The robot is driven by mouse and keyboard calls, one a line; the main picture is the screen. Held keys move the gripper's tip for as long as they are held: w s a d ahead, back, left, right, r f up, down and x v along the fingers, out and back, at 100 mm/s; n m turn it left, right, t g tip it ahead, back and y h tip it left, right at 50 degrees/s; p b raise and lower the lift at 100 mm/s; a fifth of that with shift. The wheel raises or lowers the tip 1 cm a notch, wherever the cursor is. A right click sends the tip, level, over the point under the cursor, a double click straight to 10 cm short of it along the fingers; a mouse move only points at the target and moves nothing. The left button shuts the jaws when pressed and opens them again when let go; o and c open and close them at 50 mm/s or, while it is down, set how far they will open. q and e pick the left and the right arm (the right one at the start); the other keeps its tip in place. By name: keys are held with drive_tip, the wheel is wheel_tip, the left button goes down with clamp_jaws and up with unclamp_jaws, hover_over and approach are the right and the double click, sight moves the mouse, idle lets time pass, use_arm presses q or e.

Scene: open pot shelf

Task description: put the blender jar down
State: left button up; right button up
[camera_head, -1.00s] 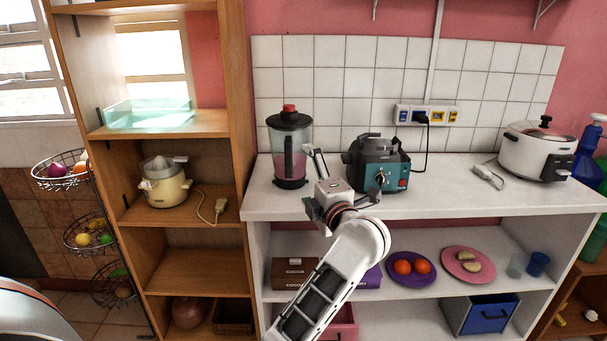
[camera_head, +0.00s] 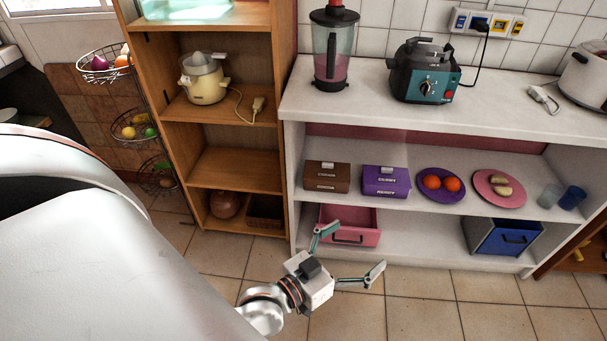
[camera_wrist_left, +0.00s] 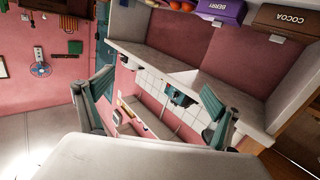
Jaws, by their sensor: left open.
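The blender jar (camera_head: 333,52), clear with a black lid, red cap and reddish contents, stands upright on the white countertop (camera_head: 300,100). The teal and black blender base (camera_head: 424,76) stands to its right, apart from it. My left gripper (camera_head: 351,250) is open and empty, low in front of the shelf unit and well below and apart from the jar. Its spread fingers also show in the left wrist view (camera_wrist_left: 157,92), with nothing between them. My right gripper is not in view.
A pink drawer box (camera_head: 365,226) is just behind my left gripper on the bottom shelf. A blue bin (camera_head: 500,238) is at the right. The tiled floor in front is clear.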

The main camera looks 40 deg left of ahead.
use_arm(q)
drive_tip(key=s+a+f+m+g+y, duration=0.25)
drive_tip(key=s+f+g, duration=0.35)
drive_tip(key=s+f, duration=0.9)
drive_tip(key=shift+h, duration=0.55)
drive_tip(key=r+p, duration=0.1)
drive_tip(key=p, duration=0.1)
drive_tip(key=r+p, duration=0.2)
drive_tip(key=p, duration=0.1)
drive_tip(key=r+p, duration=0.2)
drive_tip(key=p, duration=0.1)
drive_tip(key=shift+s+d+r, duration=0.15)
drive_tip(key=shift+d, duration=0.15)
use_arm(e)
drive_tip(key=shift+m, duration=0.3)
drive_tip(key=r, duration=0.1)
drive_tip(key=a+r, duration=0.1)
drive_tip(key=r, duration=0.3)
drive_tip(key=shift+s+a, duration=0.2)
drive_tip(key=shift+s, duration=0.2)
